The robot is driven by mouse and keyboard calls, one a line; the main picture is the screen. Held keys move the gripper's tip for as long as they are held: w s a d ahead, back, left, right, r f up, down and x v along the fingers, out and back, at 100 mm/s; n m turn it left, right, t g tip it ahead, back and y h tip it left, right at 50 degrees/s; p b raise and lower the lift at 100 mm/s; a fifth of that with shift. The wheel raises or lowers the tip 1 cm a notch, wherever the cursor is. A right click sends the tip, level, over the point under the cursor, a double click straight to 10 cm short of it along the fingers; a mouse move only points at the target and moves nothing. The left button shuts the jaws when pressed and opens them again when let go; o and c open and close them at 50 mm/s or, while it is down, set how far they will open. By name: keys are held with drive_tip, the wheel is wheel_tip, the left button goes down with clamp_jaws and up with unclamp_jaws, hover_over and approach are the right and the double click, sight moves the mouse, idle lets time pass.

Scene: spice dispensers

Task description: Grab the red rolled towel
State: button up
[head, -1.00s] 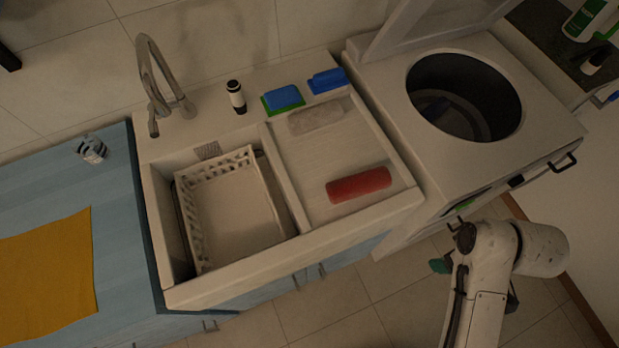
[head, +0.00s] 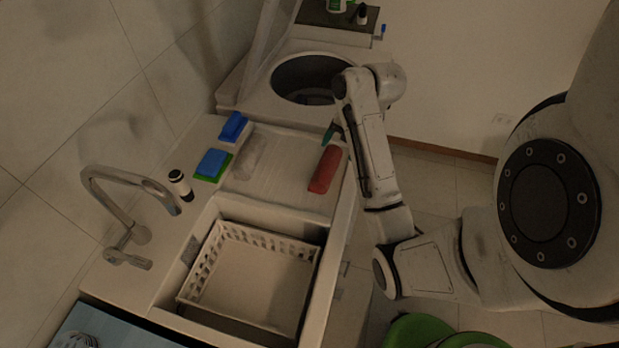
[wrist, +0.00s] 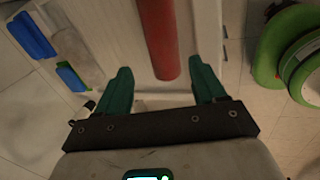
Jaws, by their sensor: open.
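The red rolled towel (head: 325,169) lies on the drainboard of the white sink unit in the head view, close to its right edge. In the wrist view the red rolled towel (wrist: 159,38) runs from the top edge down to between my fingers. My gripper (wrist: 162,80) is open, with one green finger on each side of the towel's near end. I cannot tell how high the fingers are above the board. In the head view my gripper (head: 330,133) shows only as a bit of green at the towel's far end, mostly hidden by my arm.
A pale rolled towel (head: 248,158), a blue-and-green sponge (head: 212,165) and a blue item (head: 233,127) lie left of the red towel. A white dish rack (head: 262,270) stands in the basin. A washer with a round opening (head: 305,80) stands behind the drainboard.

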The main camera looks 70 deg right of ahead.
sight(330, 163)
drive_tip(key=b+x, duration=0.4)
drive_tip(key=x, duration=0.1)
drive_tip(key=shift+f, duration=0.1)
drive_tip(key=shift+d+p+x, duration=0.2)
drive_tip(key=shift+p+x, duration=0.15)
drive_tip(key=shift+x, duration=1.05)
drive_tip(key=shift+d+p+x, duration=0.2)
drive_tip(key=shift+p+x, duration=0.15)
drive_tip(key=shift+x, duration=1)
drive_tip(key=shift+s, duration=0.15)
drive_tip(key=shift+c, duration=0.4)
drive_tip(key=c, duration=0.8)
